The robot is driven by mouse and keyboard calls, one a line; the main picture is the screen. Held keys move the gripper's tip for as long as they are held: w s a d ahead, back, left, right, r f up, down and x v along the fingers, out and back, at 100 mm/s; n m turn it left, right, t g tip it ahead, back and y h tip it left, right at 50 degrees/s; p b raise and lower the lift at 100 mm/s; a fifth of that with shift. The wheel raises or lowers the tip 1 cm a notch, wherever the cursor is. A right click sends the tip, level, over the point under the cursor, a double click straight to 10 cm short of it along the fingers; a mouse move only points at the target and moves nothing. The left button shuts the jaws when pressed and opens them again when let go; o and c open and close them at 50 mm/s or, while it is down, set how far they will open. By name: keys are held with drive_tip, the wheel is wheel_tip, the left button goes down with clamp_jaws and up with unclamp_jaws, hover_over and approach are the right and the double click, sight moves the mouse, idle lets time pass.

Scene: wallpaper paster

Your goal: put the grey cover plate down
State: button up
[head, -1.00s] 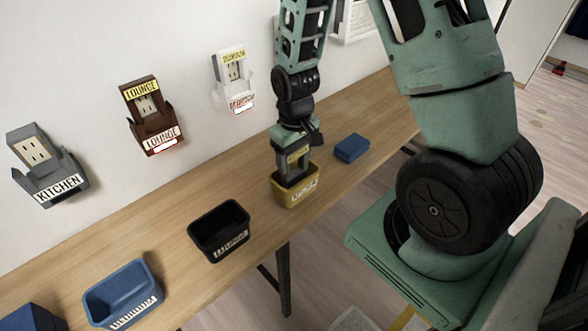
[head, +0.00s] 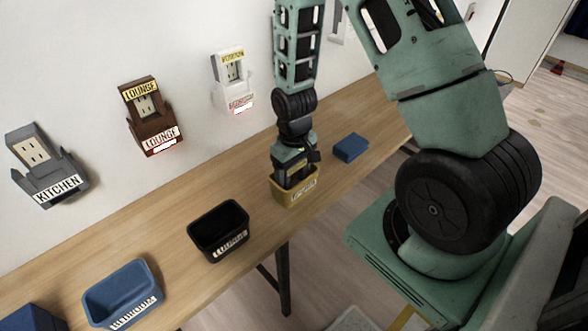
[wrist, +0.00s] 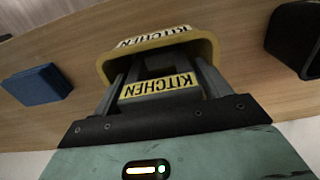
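The grey cover plate with a yellow KITCHEN label (wrist: 160,86) is between my gripper's two fingers, which reach its two side edges. My gripper (head: 294,180) points down into the yellow bin (head: 298,194) on the bench. The bin's front label reads KITCHEN in the wrist view (wrist: 152,38). The plate is low inside the bin, mostly hidden by its walls and my gripper. I cannot see whether the plate touches the bin's floor.
A black bin (head: 219,232) and a blue bin (head: 122,292) stand to the left on the wooden bench (head: 175,215). A blue block (head: 351,147) lies to the right. Grey (head: 45,165), brown (head: 150,115) and white (head: 232,82) labelled holders are on the wall.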

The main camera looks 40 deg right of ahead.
wheel_tip(320, 180, up, 12)
drive_tip(key=shift+b, duration=0.35)
drive_tip(key=s+a+r+n, duration=0.3)
drive_tip(key=s+a+r, duration=0.1)
drive_tip(key=s+a, duration=0.5)
drive_tip(key=s+a+r+n, duration=0.4)
drive_tip(key=s+a, duration=0.4)
drive_tip(key=a, duration=0.5)
drive_tip(key=shift+s+a+r+y, duration=0.3)
drive_tip(key=shift+s+r, duration=0.1)
drive_tip(key=shift+r, duration=0.25)
